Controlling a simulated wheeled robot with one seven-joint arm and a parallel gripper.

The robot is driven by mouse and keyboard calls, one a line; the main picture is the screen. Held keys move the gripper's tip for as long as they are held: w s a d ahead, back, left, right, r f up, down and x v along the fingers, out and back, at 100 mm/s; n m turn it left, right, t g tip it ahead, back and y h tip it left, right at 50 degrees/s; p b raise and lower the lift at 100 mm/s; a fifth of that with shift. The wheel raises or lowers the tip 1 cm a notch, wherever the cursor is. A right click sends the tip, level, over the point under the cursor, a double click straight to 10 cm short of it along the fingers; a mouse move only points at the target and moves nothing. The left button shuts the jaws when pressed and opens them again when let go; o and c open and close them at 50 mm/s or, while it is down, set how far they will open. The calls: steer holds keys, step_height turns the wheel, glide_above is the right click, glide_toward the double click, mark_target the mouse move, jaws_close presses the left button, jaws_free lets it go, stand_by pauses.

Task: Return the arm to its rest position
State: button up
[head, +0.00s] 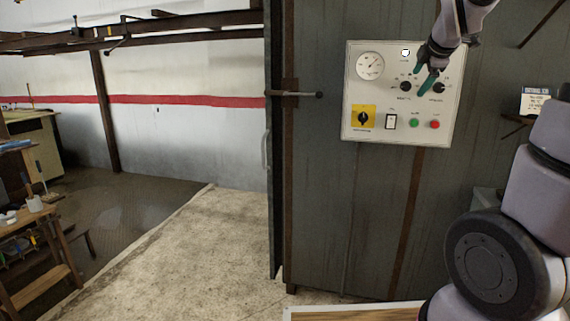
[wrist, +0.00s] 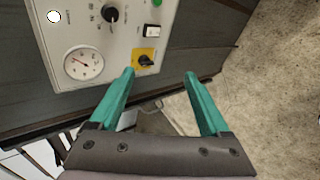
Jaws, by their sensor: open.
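My gripper (head: 427,79) is in front of the upper right of a pale control panel (head: 390,97) in the head view. Its two teal fingers are open with nothing between them. In the wrist view my gripper (wrist: 160,74) points past the lower part of the panel (wrist: 95,25), with the fingers apart. My arm comes in from the right of the head view. The panel carries a round gauge (head: 370,66), black knobs, a yellow-backed switch (head: 362,118), a white rocker switch (head: 391,122), a green button (head: 414,123) and a red button (head: 435,124).
The panel is on a dark grey wall (head: 330,200). A latch bar (head: 295,94) juts out left of it. A small sign (head: 534,101) stands at the right. A wooden workbench (head: 40,240) is at far left. Bare pale floor (head: 200,250) lies between.

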steer(key=s+a+f+m+g+y, duration=0.1)
steer(key=s+a+f+m, duration=0.1)
steer(key=s+a+m, duration=0.5)
steer(key=s+a+f+m+g+y, duration=0.2)
steer(key=s+a+m, duration=0.5)
steer(key=s+m, duration=0.7)
steer(key=s, duration=0.5)
steer(key=shift+f, duration=0.35)
